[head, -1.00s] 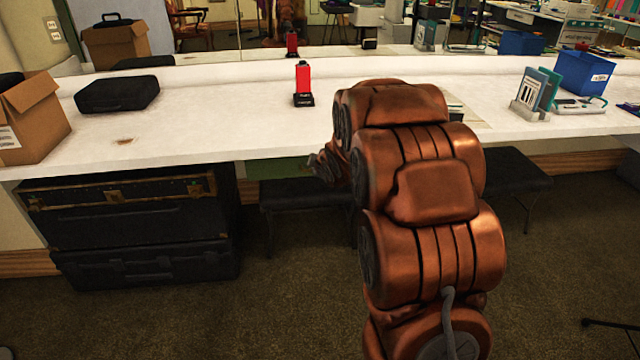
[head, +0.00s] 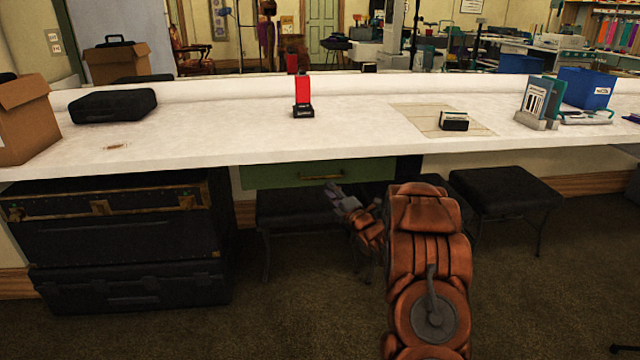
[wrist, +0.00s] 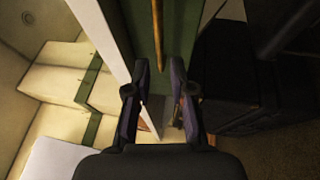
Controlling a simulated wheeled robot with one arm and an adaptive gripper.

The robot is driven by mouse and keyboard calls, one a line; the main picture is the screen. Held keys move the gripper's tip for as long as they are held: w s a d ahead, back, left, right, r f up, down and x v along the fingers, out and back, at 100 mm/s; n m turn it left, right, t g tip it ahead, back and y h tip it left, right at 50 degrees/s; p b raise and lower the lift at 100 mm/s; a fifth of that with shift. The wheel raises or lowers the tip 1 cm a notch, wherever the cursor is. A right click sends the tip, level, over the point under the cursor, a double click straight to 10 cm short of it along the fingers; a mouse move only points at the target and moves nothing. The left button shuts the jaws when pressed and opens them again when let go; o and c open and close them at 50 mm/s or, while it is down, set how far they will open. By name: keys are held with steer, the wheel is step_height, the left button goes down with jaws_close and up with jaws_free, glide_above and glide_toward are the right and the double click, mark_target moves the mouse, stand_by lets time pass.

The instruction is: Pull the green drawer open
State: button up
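The green drawer (head: 275,177) sits under the white counter in the head view and looks shut. Its brass bar handle (head: 323,177) runs sideways across its front. My gripper (head: 335,190) is just below the handle, on the near side of the drawer. In the wrist view the green front (wrist: 138,22) and the handle (wrist: 157,30) show beyond my fingertips. My gripper (wrist: 159,72) is open there, its two fingers apart with nothing between them. The handle's near end lines up with the gap; I cannot tell the exact distance to it.
The white counter (head: 220,137) overhangs the drawer. Black stools (head: 505,185) stand below it, one behind my gripper. Black trunks (head: 120,235) are stacked at left. A red-topped device (head: 303,92) stands on the counter above the drawer. The carpet in front is open.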

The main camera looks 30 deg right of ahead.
mark_target(320, 178)
steer(key=shift+w+r+b, duration=0.15)
steer(key=shift+w+r, duration=0.1)
steer(key=shift+w, duration=0.95)
steer(key=shift+w+r+b, duration=0.2)
steer(key=shift+w, duration=1.05)
steer(key=shift+w+r+b, duration=0.15)
steer(key=shift+w+r, duration=0.1)
steer(key=shift+w, duration=0.95)
steer(key=shift+c, duration=0.2)
jaws_close()
